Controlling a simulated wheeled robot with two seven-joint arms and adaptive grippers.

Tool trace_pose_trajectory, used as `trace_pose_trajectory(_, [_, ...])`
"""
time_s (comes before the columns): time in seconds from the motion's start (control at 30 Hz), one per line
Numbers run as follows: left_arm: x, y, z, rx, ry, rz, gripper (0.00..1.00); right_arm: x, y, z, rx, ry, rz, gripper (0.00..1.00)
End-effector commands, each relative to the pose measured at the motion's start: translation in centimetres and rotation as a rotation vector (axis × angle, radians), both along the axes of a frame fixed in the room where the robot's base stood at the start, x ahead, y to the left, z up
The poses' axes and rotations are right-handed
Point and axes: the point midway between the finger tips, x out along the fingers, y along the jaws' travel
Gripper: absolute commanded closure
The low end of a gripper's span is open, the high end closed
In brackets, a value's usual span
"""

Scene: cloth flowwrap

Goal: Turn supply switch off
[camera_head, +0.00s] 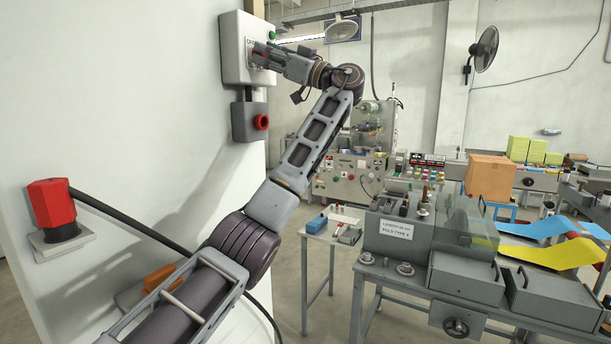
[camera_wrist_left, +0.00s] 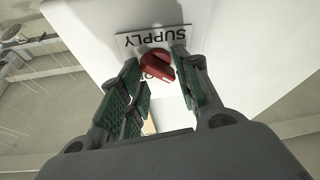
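The supply switch is a red rotary knob (camera_wrist_left: 157,66) on a pale grey box (camera_head: 233,40) on the white wall. In the left wrist view the knob sits below an upside-down white SUPPLY label (camera_wrist_left: 160,36); other lettering is partly hidden behind it. My left gripper (camera_head: 266,56) is at the front of the box and hides the knob in the head view. In the left wrist view its green-padded fingers (camera_wrist_left: 155,62) are apart, one on each side of the knob, with gaps showing. I cannot tell whether either touches it. My right gripper is out of view.
A small grey box with a red button (camera_head: 261,122) hangs just under the switch box. A red plug-like fitting (camera_head: 52,204) with a black cable is on the panel at left. A folding machine (camera_head: 405,231) stands on a table at right.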

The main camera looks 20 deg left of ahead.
Motion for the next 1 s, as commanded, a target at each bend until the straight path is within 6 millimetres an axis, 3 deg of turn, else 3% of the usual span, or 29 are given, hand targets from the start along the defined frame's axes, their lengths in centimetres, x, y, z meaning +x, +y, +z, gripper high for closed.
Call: trace_pose_trajectory(1.0, [-0.1,0.0,-0.1,0.032,0.396,-0.001,0.67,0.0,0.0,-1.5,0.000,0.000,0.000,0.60])
